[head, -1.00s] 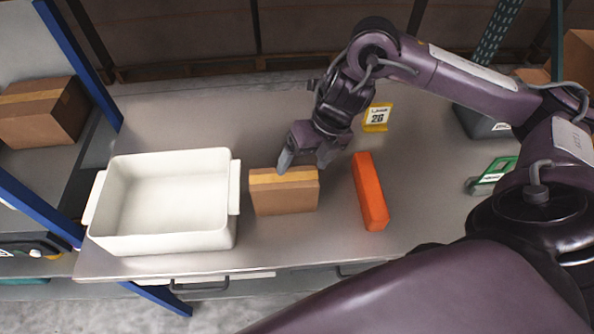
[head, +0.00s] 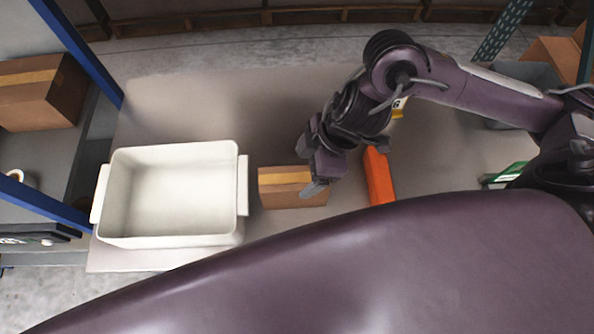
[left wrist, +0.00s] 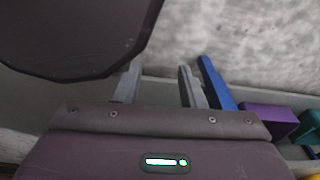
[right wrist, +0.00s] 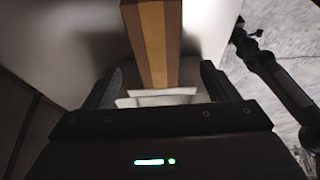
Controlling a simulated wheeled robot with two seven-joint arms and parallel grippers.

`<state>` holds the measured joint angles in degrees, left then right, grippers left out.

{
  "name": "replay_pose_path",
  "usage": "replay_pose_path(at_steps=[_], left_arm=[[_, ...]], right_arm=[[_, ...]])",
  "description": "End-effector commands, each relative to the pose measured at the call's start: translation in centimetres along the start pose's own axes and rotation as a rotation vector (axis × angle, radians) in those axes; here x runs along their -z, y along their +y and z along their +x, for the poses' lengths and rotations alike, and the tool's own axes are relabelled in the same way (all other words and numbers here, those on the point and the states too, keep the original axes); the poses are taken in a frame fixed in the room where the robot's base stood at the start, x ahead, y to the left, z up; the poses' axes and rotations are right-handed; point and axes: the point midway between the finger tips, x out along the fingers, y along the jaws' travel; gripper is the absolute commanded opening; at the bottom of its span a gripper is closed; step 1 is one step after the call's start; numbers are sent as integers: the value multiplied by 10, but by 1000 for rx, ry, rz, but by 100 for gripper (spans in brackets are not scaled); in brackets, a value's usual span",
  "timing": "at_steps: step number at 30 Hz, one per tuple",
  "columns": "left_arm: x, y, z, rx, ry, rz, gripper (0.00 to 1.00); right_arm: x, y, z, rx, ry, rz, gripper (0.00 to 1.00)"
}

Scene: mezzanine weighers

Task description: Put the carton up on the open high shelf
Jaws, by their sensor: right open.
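A small brown carton (head: 282,192) with a yellowish tape band stands on the grey bench, just right of a white tub. My right gripper (head: 316,188) is open at the carton's right end, pointing down. In the right wrist view the carton (right wrist: 152,42) shows ahead of and between the spread fingers of my right gripper (right wrist: 160,82); contact cannot be told. In the left wrist view my left gripper (left wrist: 158,85) is open with nothing between its fingers. It is out of the head view. I cannot pick out the open high shelf.
The white tub (head: 243,188) stands close left of the carton. An orange block (head: 379,178) lies to its right. A larger carton (head: 38,95) sits on the left rack with blue posts (head: 75,50). A grey bin (head: 530,75) and a green-topped item (head: 505,174) are at right.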

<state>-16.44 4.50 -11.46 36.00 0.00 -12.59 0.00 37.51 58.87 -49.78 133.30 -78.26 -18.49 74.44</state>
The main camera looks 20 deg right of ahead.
Motion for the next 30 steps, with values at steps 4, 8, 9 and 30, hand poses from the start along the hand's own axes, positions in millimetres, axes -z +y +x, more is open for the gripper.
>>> replay_pose_path(at_steps=[4,8,9,30], left_arm=[[-7,1,2,-1,-10,0,36],[-22,2,2,-3,-31,0,36],[-25,3,2,-3,-36,0,36],[-10,0,2,0,-13,1,36]], right_arm=[[0,-1,14,4,1,19,80],[0,0,28,3,0,18,80],[-1,1,32,4,0,19,80],[-4,7,77,0,0,15,80]])
